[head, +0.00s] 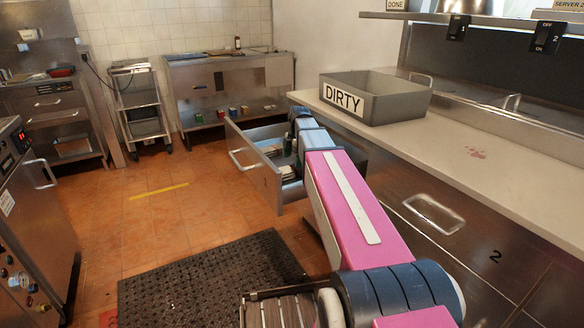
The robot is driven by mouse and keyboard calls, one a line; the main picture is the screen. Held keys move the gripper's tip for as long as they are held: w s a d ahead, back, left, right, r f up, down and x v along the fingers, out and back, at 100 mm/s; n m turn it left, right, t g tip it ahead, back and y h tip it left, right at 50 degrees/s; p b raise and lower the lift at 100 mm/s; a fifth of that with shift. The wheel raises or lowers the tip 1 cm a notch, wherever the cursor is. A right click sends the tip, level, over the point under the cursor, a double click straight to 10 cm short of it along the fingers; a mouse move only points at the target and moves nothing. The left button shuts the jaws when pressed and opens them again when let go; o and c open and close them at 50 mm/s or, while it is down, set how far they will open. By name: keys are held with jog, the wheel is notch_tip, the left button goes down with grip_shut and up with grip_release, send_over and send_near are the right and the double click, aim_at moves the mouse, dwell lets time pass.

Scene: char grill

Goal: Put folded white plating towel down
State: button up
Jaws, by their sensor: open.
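An open metal drawer (250,172) stands pulled out below the counter at mid-picture, with a few small pale and dark items partly visible inside. I cannot tell whether any pale item in it is the folded white plating towel. My pink and blue arm reaches forward from the lower right, its far blue joint over the drawer's right part. My gripper does not show; it lies beyond or behind that joint. No towel can be made out for certain.
A grey bin marked DIRTY (395,98) stands on the pale counter (530,150); the counter right of it is mostly clear, with a small reddish mark. A closed drawer front (435,212) sits below. A black mat (210,285) lies on the floor; a grill unit (30,210) stands left.

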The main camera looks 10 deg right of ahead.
notch_tip(320, 180, up, 7)
jog(key=d, duration=0.1)
jog(key=shift+w, duration=0.15)
jog(key=shift+f, duration=0.1)
